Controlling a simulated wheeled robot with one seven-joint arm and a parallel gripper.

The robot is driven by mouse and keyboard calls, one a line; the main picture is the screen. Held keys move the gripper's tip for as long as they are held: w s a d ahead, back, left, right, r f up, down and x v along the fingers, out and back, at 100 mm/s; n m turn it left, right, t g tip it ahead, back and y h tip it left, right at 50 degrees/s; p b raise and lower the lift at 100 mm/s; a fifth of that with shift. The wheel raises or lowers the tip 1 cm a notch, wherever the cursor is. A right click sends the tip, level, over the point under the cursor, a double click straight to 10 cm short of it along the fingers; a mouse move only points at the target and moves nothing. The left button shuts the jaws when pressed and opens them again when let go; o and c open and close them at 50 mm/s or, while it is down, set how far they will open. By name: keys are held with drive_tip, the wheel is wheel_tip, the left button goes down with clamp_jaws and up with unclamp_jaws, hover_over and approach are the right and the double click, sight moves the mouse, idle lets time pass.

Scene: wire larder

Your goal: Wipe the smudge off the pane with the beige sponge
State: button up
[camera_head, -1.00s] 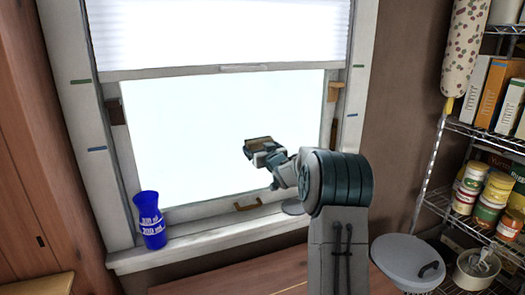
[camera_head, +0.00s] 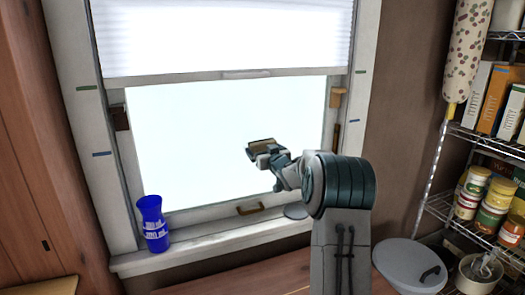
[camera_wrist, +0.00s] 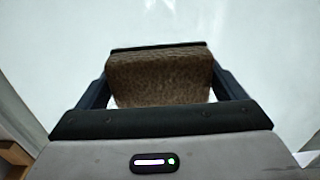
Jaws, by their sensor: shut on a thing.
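The beige sponge (camera_wrist: 160,78) fills the space between my jaws in the wrist view and looks brown in shade. My gripper (camera_head: 262,147) is shut on the sponge and is held in front of the window pane (camera_head: 200,130). The pane is bright and nearly white in the head view, and its pale surface also shows around the sponge in the wrist view (camera_wrist: 45,70). I cannot make out a smudge on it. I cannot tell whether the sponge touches the glass.
A white blind (camera_head: 220,35) covers the upper window. A wire shelf (camera_head: 470,140) with jars and boxes is at the right, with a grey lidded bin (camera_head: 408,262) below.

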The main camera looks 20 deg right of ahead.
drive_tip(key=shift+d+p, duration=0.5)
drive_tip(key=shift+d, duration=0.75)
drive_tip(key=shift+d+p, duration=0.5)
drive_tip(key=shift+d, duration=0.15)
drive_tip(key=shift+s, duration=0.1)
drive_tip(key=shift+s+f+b, duration=0.1)
drive_tip(key=shift+s+b, duration=0.9)
drive_tip(key=shift+s, duration=1.85)
